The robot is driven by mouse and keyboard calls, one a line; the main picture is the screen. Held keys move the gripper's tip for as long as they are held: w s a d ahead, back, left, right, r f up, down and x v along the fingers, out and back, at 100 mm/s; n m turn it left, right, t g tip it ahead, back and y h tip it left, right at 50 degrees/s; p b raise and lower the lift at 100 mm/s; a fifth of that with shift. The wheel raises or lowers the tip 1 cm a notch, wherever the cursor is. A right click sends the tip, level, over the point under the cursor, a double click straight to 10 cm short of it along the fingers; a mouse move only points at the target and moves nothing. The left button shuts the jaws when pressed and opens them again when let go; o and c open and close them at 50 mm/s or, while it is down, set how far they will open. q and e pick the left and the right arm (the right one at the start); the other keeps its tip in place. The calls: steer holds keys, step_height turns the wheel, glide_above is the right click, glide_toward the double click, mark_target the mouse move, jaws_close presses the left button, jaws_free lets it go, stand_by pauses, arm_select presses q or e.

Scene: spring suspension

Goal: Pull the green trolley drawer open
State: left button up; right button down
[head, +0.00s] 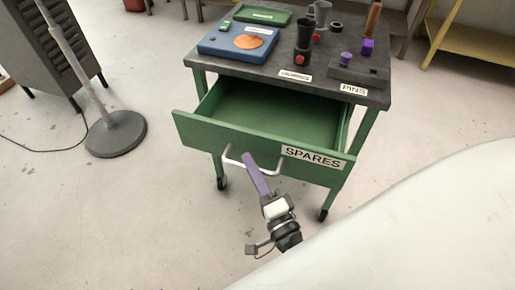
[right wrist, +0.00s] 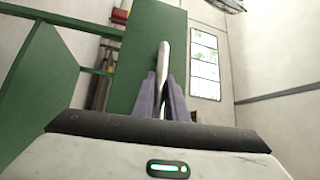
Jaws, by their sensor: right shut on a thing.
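The green trolley drawer (head: 200,133) stands out from the trolley, open, with a "SPARES" label on its front. Its inside shows as an empty green tray in the head view. The pale bar handle (head: 232,160) runs across the drawer front. My right gripper (head: 249,160) is at the handle, its purple fingers shut on it. In the right wrist view the handle (right wrist: 164,55) stands between the two purple fingers (right wrist: 164,100), with the green drawer front (right wrist: 148,50) behind. My left gripper is not in view.
The dark trolley top (head: 240,69) carries a blue tray (head: 212,43), black cylinders (head: 303,40) and small purple parts (head: 368,46). A stand with a round base (head: 116,134) is on the left. The floor in front of the trolley is clear. A large pale surface (head: 430,230) fills the lower right.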

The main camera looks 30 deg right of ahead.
steer(key=shift+s+a, duration=0.3)
steer(key=c, duration=1.8)
jaws_free()
steer(key=shift+o, duration=0.2)
steer(key=shift+r, duration=0.1)
